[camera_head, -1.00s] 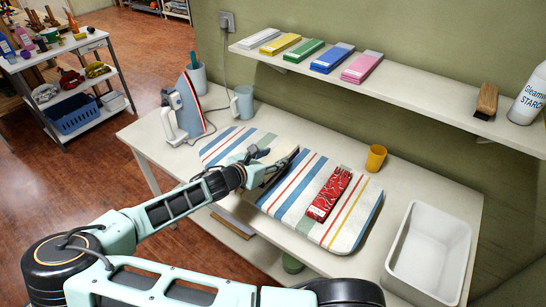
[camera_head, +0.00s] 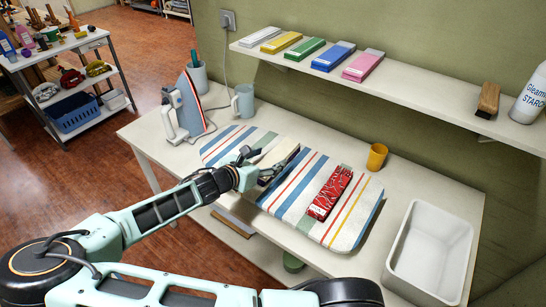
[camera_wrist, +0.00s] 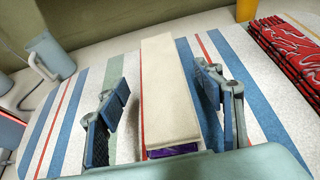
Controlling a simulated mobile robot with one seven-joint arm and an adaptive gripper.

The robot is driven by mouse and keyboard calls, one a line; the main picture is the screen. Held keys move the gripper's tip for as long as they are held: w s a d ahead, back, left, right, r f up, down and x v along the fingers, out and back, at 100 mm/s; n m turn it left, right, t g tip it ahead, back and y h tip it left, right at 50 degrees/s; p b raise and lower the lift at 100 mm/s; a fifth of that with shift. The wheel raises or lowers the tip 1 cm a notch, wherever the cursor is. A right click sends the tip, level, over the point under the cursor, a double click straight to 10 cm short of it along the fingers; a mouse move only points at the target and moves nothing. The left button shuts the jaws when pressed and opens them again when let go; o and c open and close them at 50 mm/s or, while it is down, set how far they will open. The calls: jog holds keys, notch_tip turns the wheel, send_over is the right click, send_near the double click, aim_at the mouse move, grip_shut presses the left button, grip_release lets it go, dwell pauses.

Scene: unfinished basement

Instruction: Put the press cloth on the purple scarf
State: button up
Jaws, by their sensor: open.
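The press cloth, a cream folded strip (camera_wrist: 168,85), lies flat on the striped ironing board. A purple edge, taken to be the purple scarf (camera_wrist: 173,151), shows directly under its near end in the wrist view; the rest of the scarf is covered. The cream cloth also shows in the head view (camera_head: 283,153). My gripper (camera_wrist: 160,98) is open, with one finger on each side of the cloth and visible gaps between. In the head view my gripper (camera_head: 257,166) is at the cloth's near end.
The striped board (camera_head: 345,228) also bears a red patterned folded cloth (camera_head: 329,193) to the right. An iron (camera_head: 184,108) and a blue mug (camera_head: 243,101) stand behind left. An orange cup (camera_head: 377,156) and white bin (camera_head: 429,250) are at the right. A shelf (camera_head: 420,95) overhangs the back.

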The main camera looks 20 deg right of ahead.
jog(key=v, duration=0.8)
jog(key=shift+s+a+r, duration=0.15)
jog(key=shift+a+r, duration=0.05)
jog(key=shift+a, duration=0.1)
